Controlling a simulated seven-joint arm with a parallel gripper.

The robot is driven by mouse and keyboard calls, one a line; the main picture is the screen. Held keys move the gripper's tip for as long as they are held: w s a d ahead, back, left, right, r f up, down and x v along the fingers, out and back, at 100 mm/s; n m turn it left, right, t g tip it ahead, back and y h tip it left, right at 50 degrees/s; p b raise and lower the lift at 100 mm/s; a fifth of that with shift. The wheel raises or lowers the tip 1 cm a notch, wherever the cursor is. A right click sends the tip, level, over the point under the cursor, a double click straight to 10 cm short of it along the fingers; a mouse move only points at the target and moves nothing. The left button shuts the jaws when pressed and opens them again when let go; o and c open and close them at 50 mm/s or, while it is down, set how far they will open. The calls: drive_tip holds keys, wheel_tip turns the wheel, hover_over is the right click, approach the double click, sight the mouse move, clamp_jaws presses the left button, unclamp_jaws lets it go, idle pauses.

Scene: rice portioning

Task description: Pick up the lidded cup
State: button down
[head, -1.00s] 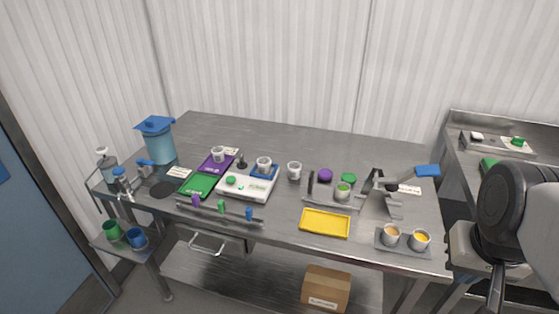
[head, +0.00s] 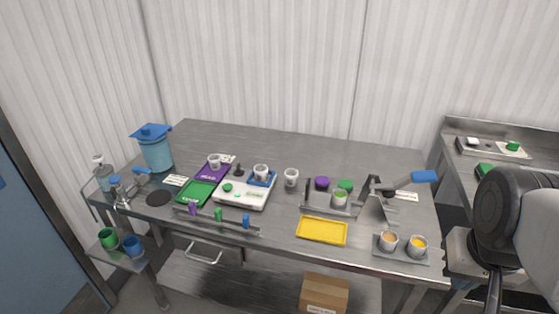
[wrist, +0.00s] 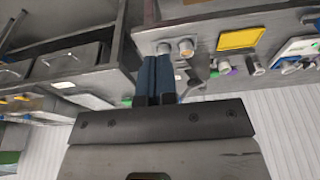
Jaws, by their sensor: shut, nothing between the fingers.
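A pale cup with a green top (head: 340,198) stands upright in a small metal holder (head: 318,204) on the right half of the table, in the head view. It looks like the lidded cup, though at this size I cannot tell a fitted lid from green contents. My gripper (wrist: 156,62) shows in the wrist view with its dark blue fingers shut together and nothing between them. It is well apart from that cup. In the head view my arm fills the right edge, and the fingertips are not clear there.
A lever press with a blue handle (head: 424,177) stands right of the cup. Purple (head: 322,183) and green (head: 345,185) lids lie behind it. A yellow tray (head: 321,231) is in front. Two filled cups (head: 389,241) (head: 418,246) stand at the front right. The back of the table is clear.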

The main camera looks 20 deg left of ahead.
drive_tip(key=c, duration=1.8)
unclamp_jaws()
drive_tip(key=o, duration=1.5)
drive_tip(key=m+g+y, duration=0.4)
drive_tip(key=m+y, duration=0.7)
drive_tip(key=m, duration=0.1)
hover_over(266, 169)
drive_tip(key=s+d, duration=0.9)
drive_tip(key=d, duration=0.6)
wheel_tip(266, 169, down, 9)
drive_tip(key=shift+w+a+f+m+t+y, duration=0.25)
drive_tip(key=shift+w+a+f+m+y, duration=0.2)
drive_tip(key=shift+w+a+f+m, duration=0.85)
drive_tip(key=shift+w+a+f+m+t+y, duration=0.2)
drive_tip(key=shift+w+a+f+m+y, duration=0.4)
drive_tip(key=shift+w+a+f, duration=1.3)
drive_tip(key=shift+w+a+f+m+t+y, duration=0.3)
drive_tip(key=shift+w+a+f+m, duration=0.85)
drive_tip(key=shift+a, duration=0.65)
